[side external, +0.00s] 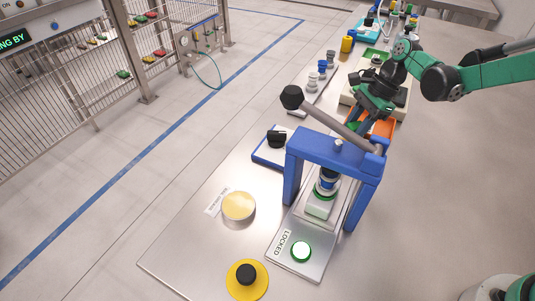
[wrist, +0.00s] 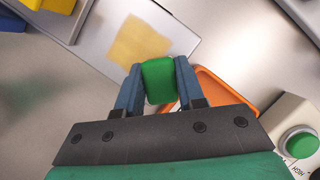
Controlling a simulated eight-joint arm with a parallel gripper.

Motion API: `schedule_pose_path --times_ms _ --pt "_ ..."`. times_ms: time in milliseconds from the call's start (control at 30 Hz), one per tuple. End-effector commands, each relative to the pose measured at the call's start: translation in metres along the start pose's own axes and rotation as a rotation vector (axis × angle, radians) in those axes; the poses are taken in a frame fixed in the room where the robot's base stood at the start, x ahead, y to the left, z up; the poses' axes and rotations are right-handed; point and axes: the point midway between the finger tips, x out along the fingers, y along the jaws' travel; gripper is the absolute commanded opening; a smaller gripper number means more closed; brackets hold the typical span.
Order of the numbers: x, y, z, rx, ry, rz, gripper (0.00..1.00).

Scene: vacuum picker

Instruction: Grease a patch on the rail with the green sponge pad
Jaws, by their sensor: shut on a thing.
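My gripper (wrist: 159,68) is shut on the green sponge pad (wrist: 159,84), which sits between its two blue-grey fingers in the wrist view. Ahead of the pad lies a flat pale metal piece (wrist: 108,22), which looks like the rail. It bears a tan-yellow patch (wrist: 141,42). In the side view my gripper (side external: 362,121) points down behind the blue press frame, and the rail is not clearly visible there.
An orange tray (wrist: 213,88) lies beside the gripper. A beige box with a green button (wrist: 300,143) is at the right. In the side view, the blue press frame (side external: 333,148) with its lever stands close in front. An open yellow-filled tin (side external: 238,206) stands left of it.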

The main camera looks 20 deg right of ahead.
Motion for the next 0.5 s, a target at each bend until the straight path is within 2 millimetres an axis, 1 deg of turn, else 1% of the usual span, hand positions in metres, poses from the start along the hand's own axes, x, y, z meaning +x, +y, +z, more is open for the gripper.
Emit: schedule_pose_path --times_ms 67,500 --pt "-0.015 0.001 0.007 -0.001 0.0 -0.001 0.0" --pt "-0.051 0.001 0.022 -0.001 0.0 -0.001 0.0"
